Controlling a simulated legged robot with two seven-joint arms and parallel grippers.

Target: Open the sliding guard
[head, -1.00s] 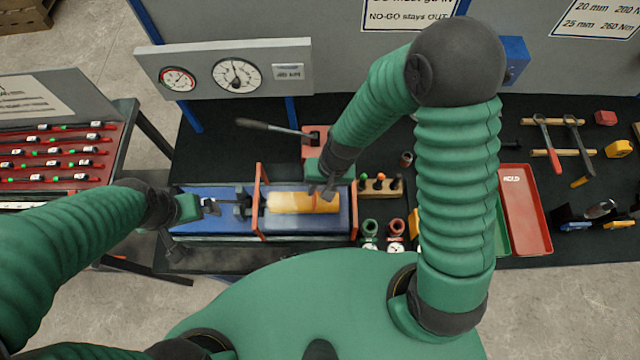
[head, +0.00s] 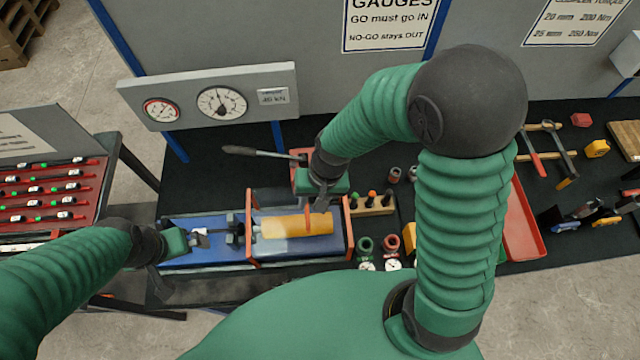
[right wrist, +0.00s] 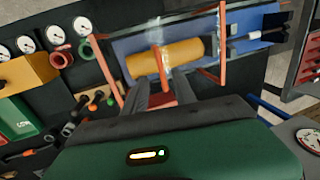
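The sliding guard (head: 280,249) is a clear cover with orange end frames on the right half of a blue machine bed (head: 195,258). It stands over a yellow-orange cylinder (head: 285,229). An upright orange bar (head: 308,216), apparently its handle, shows at the guard; the bar also shows in the right wrist view (right wrist: 160,58). My right gripper (head: 320,203) is just above and beside the bar. In the right wrist view its two fingers (right wrist: 165,92) are apart, close to the bar; contact is unclear. My left gripper (head: 185,240) is by the bed's left end, its fingers unclear.
A long dark lever (head: 255,153) on a red block lies behind the guard. A wooden tool holder (head: 372,204) and green and red ring gauges (head: 390,244) stand to its right. A dial panel (head: 215,97) stands behind. A red rack (head: 45,195) is at the left.

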